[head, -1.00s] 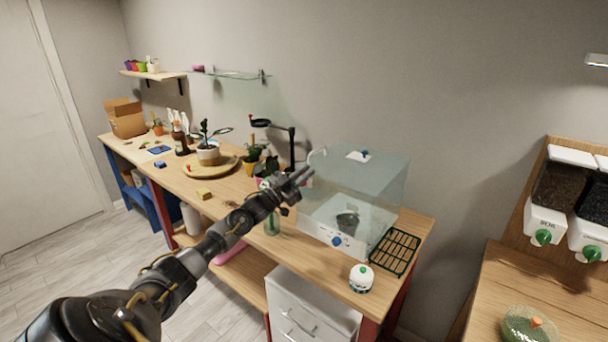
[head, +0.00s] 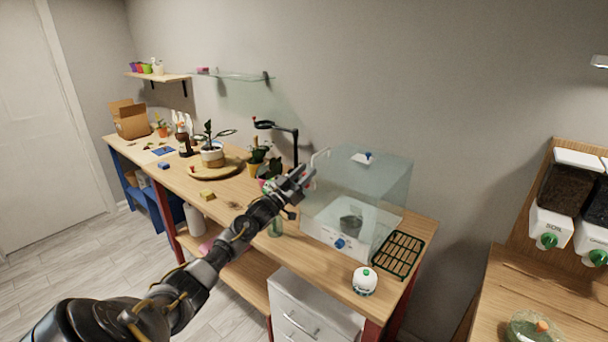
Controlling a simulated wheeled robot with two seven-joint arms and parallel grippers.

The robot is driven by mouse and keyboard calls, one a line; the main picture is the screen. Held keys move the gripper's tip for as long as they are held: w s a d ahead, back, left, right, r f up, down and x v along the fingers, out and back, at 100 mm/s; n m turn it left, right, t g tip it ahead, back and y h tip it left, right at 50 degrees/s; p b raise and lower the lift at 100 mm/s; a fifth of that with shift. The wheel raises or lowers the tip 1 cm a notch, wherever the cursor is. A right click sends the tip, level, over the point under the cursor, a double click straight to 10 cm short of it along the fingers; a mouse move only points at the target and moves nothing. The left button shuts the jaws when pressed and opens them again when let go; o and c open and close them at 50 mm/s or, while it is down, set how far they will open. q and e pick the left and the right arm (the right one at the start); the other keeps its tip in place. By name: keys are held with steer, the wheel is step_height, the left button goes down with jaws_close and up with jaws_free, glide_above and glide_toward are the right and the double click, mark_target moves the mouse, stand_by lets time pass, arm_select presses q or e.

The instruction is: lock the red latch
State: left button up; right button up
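A clear box with a white base (head: 322,234) and a blue knob (head: 340,244) stands on the wooden bench. A pale bent handle (head: 319,157) shows at its upper left edge. I cannot make out a red latch for certain; it may be hidden behind my gripper or too small to tell. My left gripper (head: 306,180) is in front of the box's left side, with its fingers pointing up and right. Whether it touches the box is unclear. The gap between its fingers is too small to read. My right gripper is not in view.
A green grid tray (head: 398,255) and a white round timer-like object (head: 364,281) lie right of and before the box. Potted plants (head: 257,160) and a magnifier lamp (head: 283,131) stand left of it. A yellow block (head: 207,195) lies near the bench's front edge.

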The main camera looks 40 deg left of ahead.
arm_select(q)
steer(key=shift+s+f, duration=0.1)
steer(key=b+v, duration=0.3)
steer(key=v, duration=0.7)
steer(key=shift+s, duration=0.3)
steer(key=shift+f, duration=0.1)
